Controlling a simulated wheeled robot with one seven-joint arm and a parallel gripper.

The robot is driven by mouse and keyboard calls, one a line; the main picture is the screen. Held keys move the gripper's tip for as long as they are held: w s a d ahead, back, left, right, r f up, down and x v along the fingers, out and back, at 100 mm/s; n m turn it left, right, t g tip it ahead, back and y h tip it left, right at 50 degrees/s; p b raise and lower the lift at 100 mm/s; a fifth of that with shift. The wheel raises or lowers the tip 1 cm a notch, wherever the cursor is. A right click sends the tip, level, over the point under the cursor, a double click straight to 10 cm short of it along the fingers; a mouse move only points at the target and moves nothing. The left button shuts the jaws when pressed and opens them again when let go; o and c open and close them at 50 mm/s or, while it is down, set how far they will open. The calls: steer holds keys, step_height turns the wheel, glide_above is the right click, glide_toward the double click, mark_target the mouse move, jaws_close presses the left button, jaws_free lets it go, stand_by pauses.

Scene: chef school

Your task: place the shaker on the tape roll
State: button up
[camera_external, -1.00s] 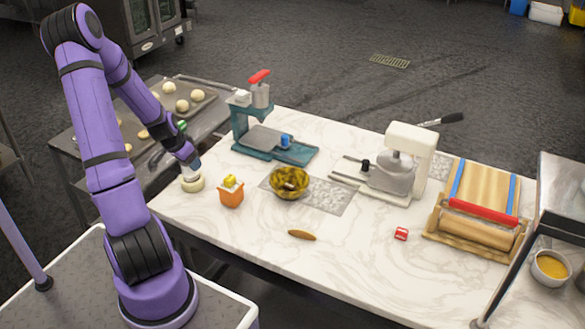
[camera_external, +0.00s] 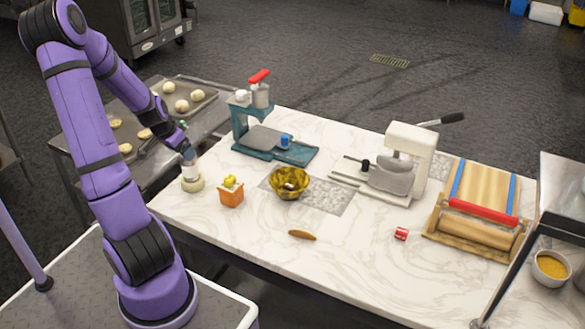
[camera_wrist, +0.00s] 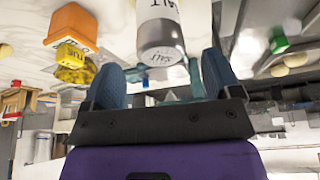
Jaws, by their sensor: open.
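The salt shaker (camera_external: 190,167) stands upright on the pale tape roll (camera_external: 192,184) at the table's left end. In the wrist view the white shaker (camera_wrist: 161,18) shows its SALT label, with its grey metal cap toward me. My gripper (camera_external: 186,154) is just above the shaker, close to its cap. In the wrist view the fingers of my gripper (camera_wrist: 162,75) are spread wide, with nothing between the tips. The cap is beyond them with a visible gap. The tape roll cannot be made out in the wrist view.
An orange box (camera_external: 231,198) stands just right of the tape roll, with a yellow bowl (camera_external: 289,183) beyond it. A teal press (camera_external: 262,140) is behind them. Trays of dough (camera_external: 190,97) lie left of the table. The table's front middle is mostly clear.

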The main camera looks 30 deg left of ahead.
steer(key=shift+v, duration=2.85)
steer(key=shift+r, duration=0.1)
steer(key=s+d+r+g+y, duration=0.1)
steer(key=s+d+r, duration=0.1)
steer(key=d+r, duration=0.5)
steer(key=s+d+r+g+y, duration=0.15)
steer(key=d+r, duration=0.25)
steer(key=d, duration=0.5)
steer(key=s+d+r+n+t+h, duration=0.1)
steer(key=s+d+r, duration=0.3)
steer(key=s, duration=0.3)
steer(key=s+d+r+n+t, duration=0.1)
steer(key=s+d+r+t, duration=0.1)
steer(key=s+d+r, duration=0.2)
steer(key=s, duration=0.3)
steer(key=shift+s+d+r+h, duration=0.35)
